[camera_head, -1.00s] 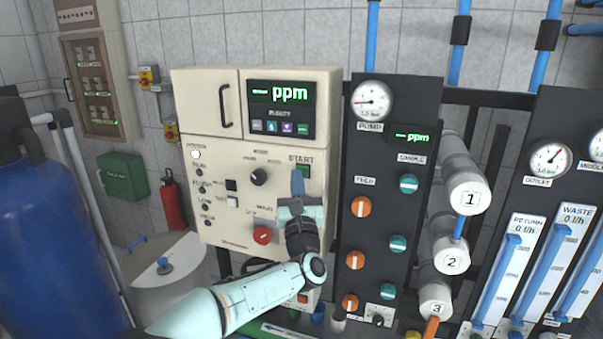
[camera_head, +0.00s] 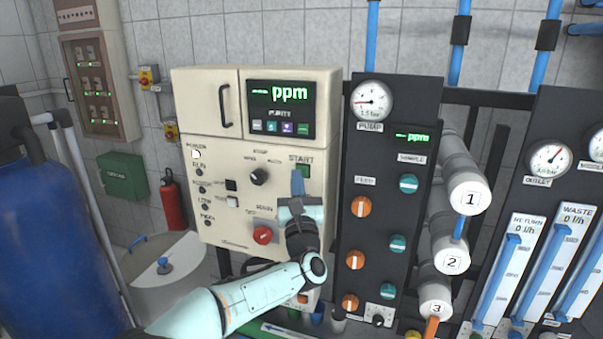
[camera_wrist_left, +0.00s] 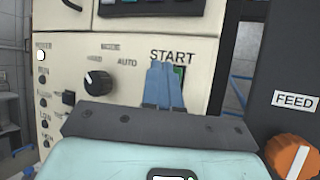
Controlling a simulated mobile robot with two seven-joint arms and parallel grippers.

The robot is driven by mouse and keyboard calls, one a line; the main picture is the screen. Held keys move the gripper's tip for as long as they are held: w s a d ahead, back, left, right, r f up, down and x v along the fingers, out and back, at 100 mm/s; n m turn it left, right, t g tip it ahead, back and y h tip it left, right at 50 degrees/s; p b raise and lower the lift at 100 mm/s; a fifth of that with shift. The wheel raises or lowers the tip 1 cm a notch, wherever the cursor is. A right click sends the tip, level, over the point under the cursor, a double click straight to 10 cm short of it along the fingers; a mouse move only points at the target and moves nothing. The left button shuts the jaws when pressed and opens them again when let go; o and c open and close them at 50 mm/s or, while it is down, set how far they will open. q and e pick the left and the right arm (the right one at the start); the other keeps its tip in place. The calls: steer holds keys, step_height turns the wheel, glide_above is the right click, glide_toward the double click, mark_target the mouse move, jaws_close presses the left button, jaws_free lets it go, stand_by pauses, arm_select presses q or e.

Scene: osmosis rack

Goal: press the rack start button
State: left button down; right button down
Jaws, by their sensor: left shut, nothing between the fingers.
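The green start button (camera_head: 304,171) sits under the START label at the right of the cream control box (camera_head: 210,220). In the left wrist view a green strip of the start button (camera_wrist_left: 179,76) shows beside the fingers, which hide the rest of it. My left gripper (camera_head: 297,175) is shut and empty, its blue fingers pointing up in front of the button. The left wrist view shows its fingertips (camera_wrist_left: 163,68) just below the START label. I cannot tell whether the fingertips touch the button. My right gripper is not in view.
A black selector knob (camera_head: 259,177) and a red emergency stop (camera_head: 263,235) are on the same panel, left of my gripper. A black valve panel (camera_head: 378,240) with orange and teal knobs stands close on the right. A blue tank (camera_head: 40,235) stands at the left.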

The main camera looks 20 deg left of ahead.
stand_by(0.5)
arm_select(q)
steer(key=shift+w, duration=0.4)
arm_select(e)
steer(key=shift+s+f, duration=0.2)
arm_select(q)
steer(key=shift+w, duration=0.5)
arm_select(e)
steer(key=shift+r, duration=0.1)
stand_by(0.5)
arm_select(q)
steer(key=shift+s+f+b, duration=0.15)
steer(key=shift+s+b, duration=0.2)
steer(key=shift+b, duration=0.15)
steer(key=shift+s+b, duration=0.45)
steer(key=shift+s, duration=0.15)
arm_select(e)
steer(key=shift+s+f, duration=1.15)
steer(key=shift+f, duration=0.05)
